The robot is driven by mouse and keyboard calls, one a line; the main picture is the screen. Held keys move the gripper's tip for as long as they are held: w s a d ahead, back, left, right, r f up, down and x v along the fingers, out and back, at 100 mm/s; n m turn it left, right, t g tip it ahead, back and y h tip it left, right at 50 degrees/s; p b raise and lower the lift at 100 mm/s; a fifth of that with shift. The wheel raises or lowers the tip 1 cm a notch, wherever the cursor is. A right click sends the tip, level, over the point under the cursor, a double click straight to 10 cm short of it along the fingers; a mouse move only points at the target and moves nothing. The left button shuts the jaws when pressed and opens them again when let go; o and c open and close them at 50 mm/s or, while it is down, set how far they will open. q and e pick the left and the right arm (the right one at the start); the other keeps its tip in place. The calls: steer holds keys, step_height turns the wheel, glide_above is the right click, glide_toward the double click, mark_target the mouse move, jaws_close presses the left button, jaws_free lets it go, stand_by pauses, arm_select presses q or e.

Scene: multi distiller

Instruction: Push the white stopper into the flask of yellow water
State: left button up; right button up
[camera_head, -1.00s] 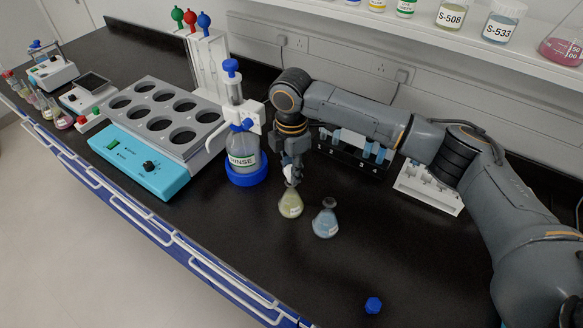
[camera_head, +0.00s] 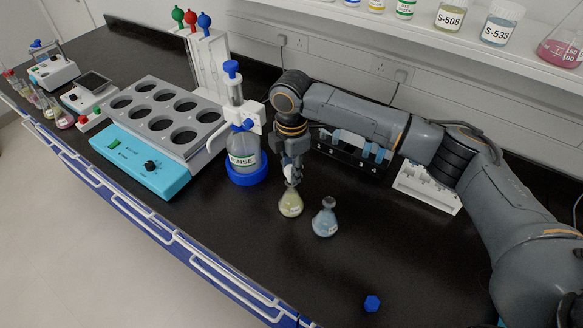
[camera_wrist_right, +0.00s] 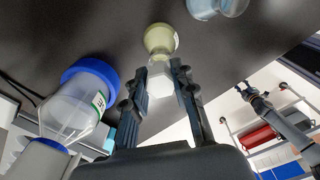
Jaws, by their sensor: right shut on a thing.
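The flask of yellow water (camera_head: 291,203) stands upright on the black bench, and its body shows in the right wrist view (camera_wrist_right: 160,40). My right gripper (camera_head: 291,176) is above it, pointing down and shut on the white stopper (camera_wrist_right: 160,80). The stopper is in line with the flask mouth and appears to meet it; how deep it sits I cannot tell. In the head view the fingers hide most of the stopper. My left gripper (camera_wrist_right: 246,88) is small in the right wrist view, away from the flask, with fingers that look apart.
A stoppered flask of blue liquid (camera_head: 326,220) stands close to the right. The rinse bottle (camera_head: 243,152) in its blue holder stands close to the left. A rack (camera_head: 350,154) is behind my right arm. The front bench is mostly clear.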

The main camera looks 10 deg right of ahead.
steer(key=shift+f, duration=0.85)
stand_by(0.3)
steer(key=o, duration=0.8)
step_height(320, 180, up, 12)
steer(key=shift+f, duration=0.1)
stand_by(0.5)
